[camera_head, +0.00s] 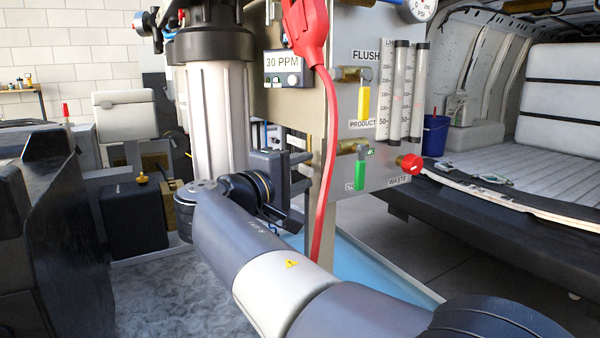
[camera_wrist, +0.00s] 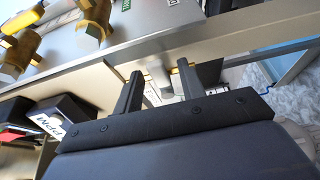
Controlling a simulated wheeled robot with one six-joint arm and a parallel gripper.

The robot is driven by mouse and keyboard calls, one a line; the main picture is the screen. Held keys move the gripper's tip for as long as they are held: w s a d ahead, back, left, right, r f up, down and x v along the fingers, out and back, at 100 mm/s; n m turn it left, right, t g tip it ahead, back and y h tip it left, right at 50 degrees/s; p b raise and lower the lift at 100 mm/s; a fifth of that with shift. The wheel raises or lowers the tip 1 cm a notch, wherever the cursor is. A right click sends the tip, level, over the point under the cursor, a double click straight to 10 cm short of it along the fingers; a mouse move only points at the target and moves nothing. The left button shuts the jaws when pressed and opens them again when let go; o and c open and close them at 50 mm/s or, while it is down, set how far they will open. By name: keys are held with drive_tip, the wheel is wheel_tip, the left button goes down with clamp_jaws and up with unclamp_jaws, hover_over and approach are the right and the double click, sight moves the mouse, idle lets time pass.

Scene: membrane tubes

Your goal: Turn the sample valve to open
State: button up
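A valve with a hanging green handle (camera_head: 360,175) is low on the panel in the head view. The label below it is too small to read surely, so I cannot confirm that it is the sample valve. My gripper (camera_head: 303,172) is left of that handle, by the panel's left edge and behind the red hose. In the wrist view my gripper (camera_wrist: 160,68) is open, its two black fingers apart. A short grey cylinder (camera_wrist: 160,78) shows between or beyond the fingers; contact cannot be told.
A yellow-handled valve (camera_head: 364,103) is above the green one, near a PRODUCT label. A red hose (camera_head: 329,150) hangs before the panel (camera_head: 400,178). A red knob (camera_head: 409,162) sticks out at right. A white filter housing (camera_head: 218,120) stands left of the panel.

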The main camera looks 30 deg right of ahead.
clamp_jaws()
